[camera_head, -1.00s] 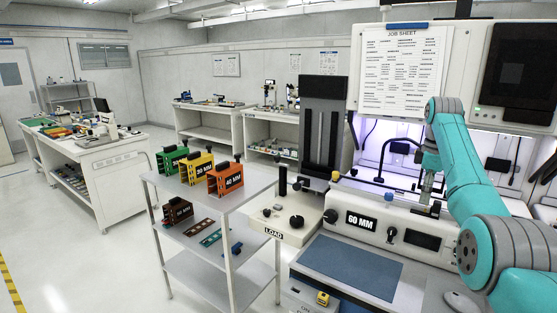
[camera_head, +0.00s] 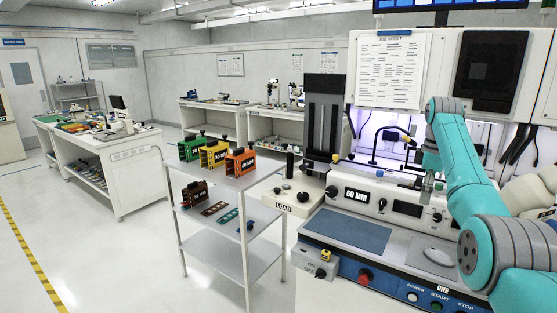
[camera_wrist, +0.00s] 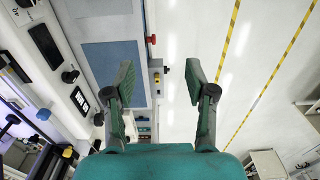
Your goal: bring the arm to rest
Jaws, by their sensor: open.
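My teal arm (camera_head: 462,165) comes in from the right side of the head view, bent in front of the bonder machine (camera_head: 375,200) marked 60 MM. My gripper hangs small at the end of the arm in the head view, near the machine's front panel. In the wrist view my gripper (camera_wrist: 160,82) is open, its two dark fingers spread wide with nothing between them. Below the fingers lie the bench's front edge and the floor.
A grey cart (camera_head: 225,182) carries green, yellow and orange magazines (camera_head: 240,162) on top. A blue mat (camera_head: 347,231) lies on the bench, with a mouse (camera_head: 438,256) to its right. Buttons line the bench front. Open floor (camera_head: 110,260) with yellow-black tape lies left.

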